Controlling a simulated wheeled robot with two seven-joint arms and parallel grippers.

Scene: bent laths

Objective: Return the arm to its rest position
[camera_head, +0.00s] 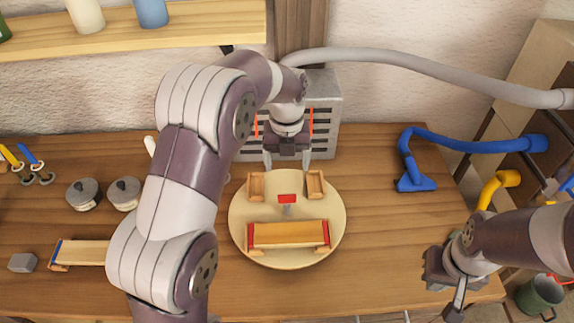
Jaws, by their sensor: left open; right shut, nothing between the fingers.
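My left arm comes in from the left and reaches over the table. Its gripper (288,166) is open and empty, pointing down at the far side of a round wooden board (240,222). A small wooden block piece (256,187) and another wooden piece (315,184) stand on the board, near the fingers on either side. My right gripper (452,305) is at the lower right, by the table's front right edge, shut with nothing seen in it.
On the board are a wooden lath piece with red ends (288,234) and a small red-topped part (287,199). A grey slotted box (325,120) stands behind. A blue hose nozzle (415,182) lies at right. Two lidded pots (84,194) stand at left. A shelf (190,27) hangs above.

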